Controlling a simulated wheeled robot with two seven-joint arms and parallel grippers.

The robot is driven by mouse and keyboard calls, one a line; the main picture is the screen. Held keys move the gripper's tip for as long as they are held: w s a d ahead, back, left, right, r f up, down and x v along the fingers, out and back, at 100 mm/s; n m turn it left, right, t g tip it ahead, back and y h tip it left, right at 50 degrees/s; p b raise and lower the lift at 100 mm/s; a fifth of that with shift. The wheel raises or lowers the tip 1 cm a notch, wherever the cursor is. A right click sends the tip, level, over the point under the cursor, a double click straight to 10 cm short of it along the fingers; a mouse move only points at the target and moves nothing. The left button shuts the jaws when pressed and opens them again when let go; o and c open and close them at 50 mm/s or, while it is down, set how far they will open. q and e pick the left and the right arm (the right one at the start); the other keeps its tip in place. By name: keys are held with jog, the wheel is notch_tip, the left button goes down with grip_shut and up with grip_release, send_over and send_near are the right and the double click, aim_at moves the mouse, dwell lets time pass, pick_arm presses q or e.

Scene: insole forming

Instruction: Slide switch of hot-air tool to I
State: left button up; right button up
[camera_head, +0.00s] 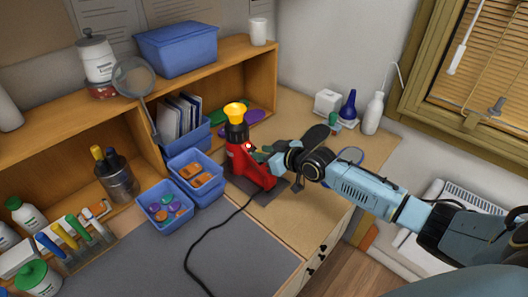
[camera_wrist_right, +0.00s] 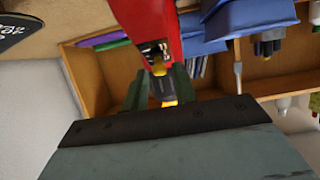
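The red hot-air tool (camera_head: 248,166) stands upright on a dark base at the back of the worktop, with a black collar and yellow nozzle on top. My right gripper (camera_head: 262,151) is at its right side, level with the upper part of the red body. In the right wrist view the red body (camera_wrist_right: 146,22) hangs in from the top, with a small dark switch recess (camera_wrist_right: 154,50) in its face. The switch position is too small to read. My left gripper is not in view.
Blue bins (camera_head: 166,204) with small parts stand left of the tool. A black cord (camera_head: 205,238) runs from it across the grey mat (camera_head: 245,262). White and blue bottles (camera_head: 372,113) stand behind on the right. A wooden shelf (camera_head: 262,68) is behind the tool.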

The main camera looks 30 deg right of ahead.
jog(key=shift+o, duration=0.7)
jog(key=v, duration=1.3)
jog(key=shift+s, duration=0.2)
jog(key=shift+d, duration=0.1)
